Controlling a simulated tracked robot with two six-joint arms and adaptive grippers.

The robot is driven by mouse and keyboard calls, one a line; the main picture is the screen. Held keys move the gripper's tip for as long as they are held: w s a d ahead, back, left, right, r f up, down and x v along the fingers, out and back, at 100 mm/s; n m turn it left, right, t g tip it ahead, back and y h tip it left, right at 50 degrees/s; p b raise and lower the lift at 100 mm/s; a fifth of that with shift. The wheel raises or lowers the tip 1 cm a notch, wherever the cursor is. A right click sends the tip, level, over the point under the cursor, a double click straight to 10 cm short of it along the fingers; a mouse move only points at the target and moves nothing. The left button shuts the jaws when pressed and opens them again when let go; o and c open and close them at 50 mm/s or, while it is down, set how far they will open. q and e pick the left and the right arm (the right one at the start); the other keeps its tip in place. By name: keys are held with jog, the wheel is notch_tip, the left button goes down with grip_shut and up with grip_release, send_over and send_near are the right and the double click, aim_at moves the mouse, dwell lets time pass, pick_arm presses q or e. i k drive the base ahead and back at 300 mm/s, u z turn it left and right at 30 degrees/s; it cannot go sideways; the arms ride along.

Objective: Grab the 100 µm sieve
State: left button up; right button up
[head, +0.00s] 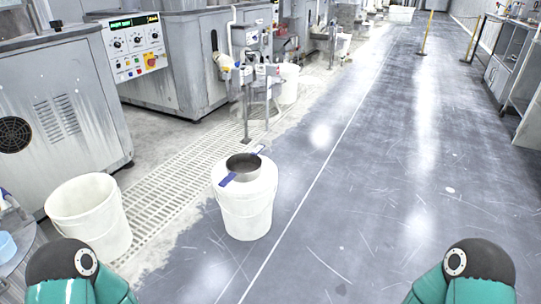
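A round metal sieve (243,165) with a dark inside and blue handles or tabs sits on top of a white bucket (244,208) in the middle of the head view. One blue tab points to the front left, a smaller one to the back right. I cannot read any mesh size on it. Only the teal and dark upper parts of my two arms show at the bottom left and bottom right corners. Both grippers are outside the view, and nothing of mine touches the sieve or the bucket.
An open, empty-looking white bucket (90,212) stands to the left. Grey machines (60,105) and a control panel (134,47) line the left side, with a floor grating (190,150) before them. The grey floor (390,180) on the right is clear. A steel cabinet (507,70) stands far right.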

aim_at(241, 167)
jog(key=u, duration=0.15)
jog(key=i, duration=0.9)
jog(key=z, duration=0.05)
